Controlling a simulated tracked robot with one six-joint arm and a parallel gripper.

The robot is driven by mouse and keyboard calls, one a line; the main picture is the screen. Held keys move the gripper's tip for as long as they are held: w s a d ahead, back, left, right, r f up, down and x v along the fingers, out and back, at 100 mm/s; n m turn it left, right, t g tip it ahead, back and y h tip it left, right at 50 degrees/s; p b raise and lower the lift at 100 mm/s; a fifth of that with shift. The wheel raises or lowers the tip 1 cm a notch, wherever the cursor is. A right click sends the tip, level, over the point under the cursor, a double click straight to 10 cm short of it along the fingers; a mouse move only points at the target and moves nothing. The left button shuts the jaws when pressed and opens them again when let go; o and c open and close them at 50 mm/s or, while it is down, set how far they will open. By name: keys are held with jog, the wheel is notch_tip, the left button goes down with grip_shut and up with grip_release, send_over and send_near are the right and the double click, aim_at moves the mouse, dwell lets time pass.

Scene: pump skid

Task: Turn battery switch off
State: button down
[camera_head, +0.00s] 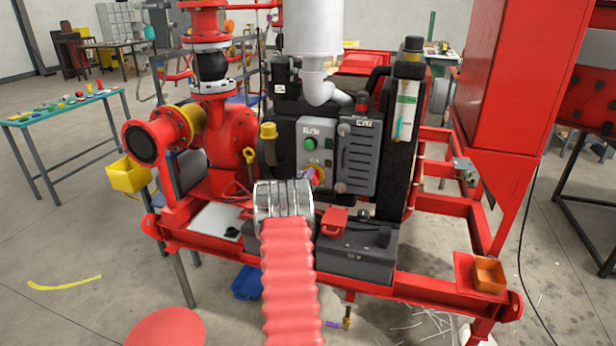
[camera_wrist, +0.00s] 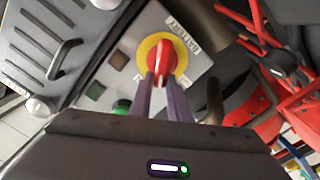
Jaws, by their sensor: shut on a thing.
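The battery switch (camera_wrist: 162,56) shows in the wrist view as a red handle on a yellow round plate, on a grey panel with a "BATTERY" label. My gripper (camera_wrist: 165,76) has its two purple fingers shut on the red handle. In the head view my arm reaches up to the control panel (camera_head: 314,139), and the battery switch (camera_head: 319,174) is mostly hidden near the gripper's end. The exact angle of the handle is partly hidden by the fingers.
A green button (camera_wrist: 122,106) and two dark square lamps sit beside the switch. A grey louvred cover (camera_head: 358,155) with a handle is right of the panel. The red pump (camera_head: 235,130) stands to the left, and a black battery box (camera_head: 355,250) lies below.

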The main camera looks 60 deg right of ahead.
jog(key=n, duration=0.3)
jog(key=w+f+n, duration=0.1)
jog(key=n, duration=0.3)
jog(key=f+n, duration=0.1)
jog(key=n, duration=0.3)
jog(key=shift+w+a+f, duration=0.2)
jog(key=shift+f, duration=0.05)
dwell(0.3)
jog(key=c, duration=1.7)
grip_release()
jog(key=shift+o, duration=0.2)
jog(key=shift+s, duration=0.1)
jog(key=s+a, duration=0.2)
jog(key=a, duration=1.1)
jog(key=shift+a, duration=0.3)
